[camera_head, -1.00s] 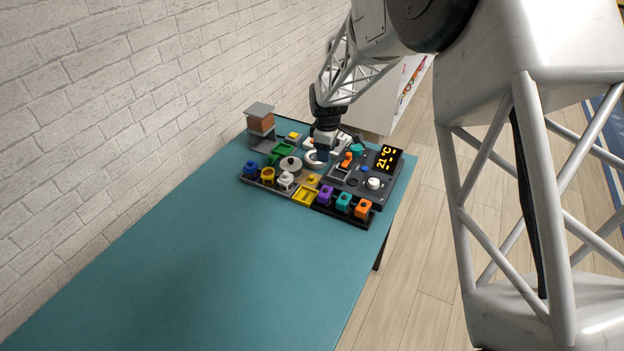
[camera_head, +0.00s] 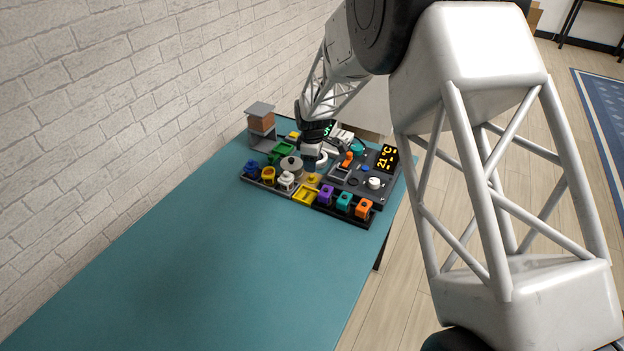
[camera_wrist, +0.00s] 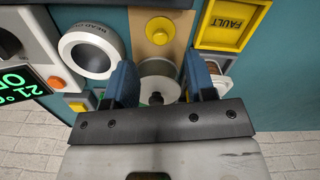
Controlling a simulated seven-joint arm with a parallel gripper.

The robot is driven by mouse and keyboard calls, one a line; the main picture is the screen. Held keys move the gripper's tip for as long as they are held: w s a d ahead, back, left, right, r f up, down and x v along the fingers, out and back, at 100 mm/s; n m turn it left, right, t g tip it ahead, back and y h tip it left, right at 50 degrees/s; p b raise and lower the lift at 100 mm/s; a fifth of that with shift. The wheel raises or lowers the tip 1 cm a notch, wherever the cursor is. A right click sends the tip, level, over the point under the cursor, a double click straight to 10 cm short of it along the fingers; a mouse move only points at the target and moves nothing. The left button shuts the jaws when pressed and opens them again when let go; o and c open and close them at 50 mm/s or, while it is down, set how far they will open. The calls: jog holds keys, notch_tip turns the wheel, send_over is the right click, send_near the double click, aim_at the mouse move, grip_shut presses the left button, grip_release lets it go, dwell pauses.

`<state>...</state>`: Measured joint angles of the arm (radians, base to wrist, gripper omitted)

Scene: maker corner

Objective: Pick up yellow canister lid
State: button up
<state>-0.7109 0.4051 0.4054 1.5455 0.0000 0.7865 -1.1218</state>
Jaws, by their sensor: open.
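A small round yellow piece, which looks like the yellow canister lid (camera_head: 312,179), lies on a tan pad in the head view. In the wrist view the yellow lid (camera_wrist: 160,30) lies on the tan strip at the top, beyond my fingertips. The yellow canister (camera_head: 268,174) stands in the rack between a blue and a white one; its top looks dark and open. My gripper (camera_wrist: 161,84) is open and empty, above a grey round part that shows between its fingers. In the head view my gripper (camera_head: 311,163) hangs over the board, just behind the lid.
Purple, teal and orange canisters (camera_head: 343,203) stand in front. The near teal table (camera_head: 190,270) is clear.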

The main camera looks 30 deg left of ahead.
aim_at(312, 175)
jog(key=shift+f, duration=0.3)
jog(key=shift+f, duration=0.15)
jog(key=shift+a+f, duration=0.1)
jog(key=shift+f, duration=2.35)
jog(key=shift+c, duration=0.4)
grip_shut()
